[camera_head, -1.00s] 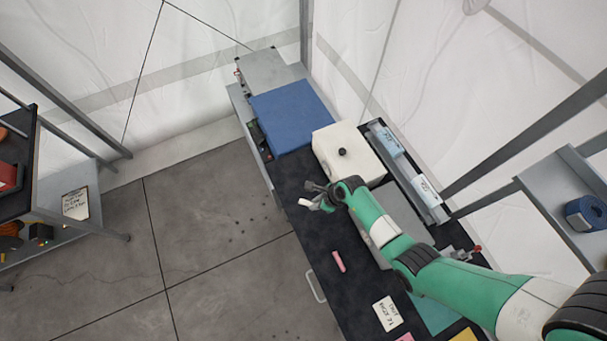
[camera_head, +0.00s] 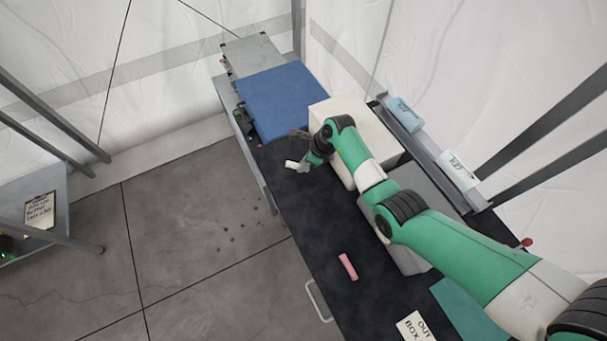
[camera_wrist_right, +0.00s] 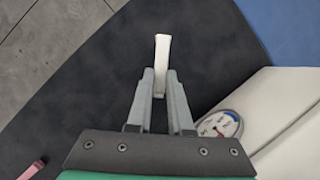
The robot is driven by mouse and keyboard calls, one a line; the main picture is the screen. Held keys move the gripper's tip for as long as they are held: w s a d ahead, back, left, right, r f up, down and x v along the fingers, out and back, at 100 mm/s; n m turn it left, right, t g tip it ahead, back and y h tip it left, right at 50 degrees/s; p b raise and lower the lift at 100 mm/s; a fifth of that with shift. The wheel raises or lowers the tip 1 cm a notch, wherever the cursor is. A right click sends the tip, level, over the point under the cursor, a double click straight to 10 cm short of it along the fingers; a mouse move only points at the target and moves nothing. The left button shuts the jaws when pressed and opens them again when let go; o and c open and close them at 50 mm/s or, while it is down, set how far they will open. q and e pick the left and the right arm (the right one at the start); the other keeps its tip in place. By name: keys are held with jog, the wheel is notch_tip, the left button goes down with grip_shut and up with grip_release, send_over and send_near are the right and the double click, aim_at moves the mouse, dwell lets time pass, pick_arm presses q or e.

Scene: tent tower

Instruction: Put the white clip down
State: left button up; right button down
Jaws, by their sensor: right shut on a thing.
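The white clip (camera_head: 291,165) is a small pale bar over the dark table top (camera_head: 302,215), near its left edge and in front of the blue box. It also shows in the right wrist view (camera_wrist_right: 162,50), sticking out beyond the fingertips. My right gripper (camera_head: 302,162) is shut on its near end, and the fingers show in the right wrist view (camera_wrist_right: 161,82). I cannot tell whether the clip touches the table. My left gripper is not in view.
A blue box (camera_head: 285,100) and a cream box (camera_head: 360,125) stand close to my right gripper. A pink clip (camera_head: 348,266) lies nearer on the table. A round dial (camera_wrist_right: 219,124) is beside the gripper in the wrist view. Dark table around the clip is clear.

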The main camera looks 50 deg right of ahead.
jog(key=shift+w+d+f+b, duration=0.15)
jog(key=shift+f+b, duration=0.7)
jog(key=shift+f, duration=0.85)
jog(key=shift+f, duration=0.1)
jog(key=c, duration=0.8)
grip_release()
jog(key=shift+c, duration=0.2)
jog(key=shift+r, duration=0.25)
jog(key=p+v, duration=0.5)
jog(key=v, duration=0.6)
jog(key=shift+s+r+p, duration=0.25)
jog(key=shift+r+p, duration=0.05)
